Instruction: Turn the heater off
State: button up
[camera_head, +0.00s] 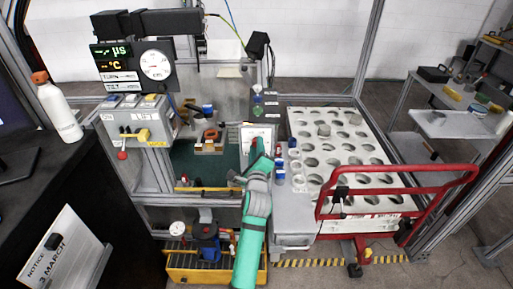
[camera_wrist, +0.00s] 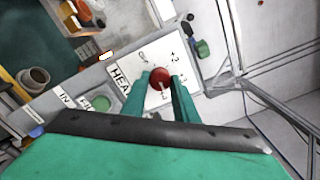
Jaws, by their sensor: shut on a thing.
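The heater knob (camera_wrist: 160,77) is round and red with a pale pointer line. It sits on a white dial plate (camera_wrist: 150,55) with a partly hidden label starting "HEA" and marks such as "+2" around it. My gripper (camera_wrist: 161,86) has its two green fingers on either side of the knob, shut on it. The pointer line slants toward the lower right in the wrist view. In the head view, my gripper (camera_head: 257,153) reaches the white panel (camera_head: 260,132) at the middle of the bench, and my arm hides most of the knob.
Small cups (camera_head: 295,165) stand right of my gripper, by a white perforated block (camera_head: 340,150). A red cart handle (camera_head: 400,190) stands at the right. A green switch (camera_wrist: 203,48) is close to the dial plate. A yellow tool tray (camera_head: 190,270) lies below.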

jog(key=shift+n, duration=0.3)
jog(key=shift+f+n, duration=0.15)
jog(key=shift+n, duration=17.45)
jog(key=shift+d, duration=0.1)
jog(key=o, duration=1.1)
jog(key=shift+c, duration=0.2)
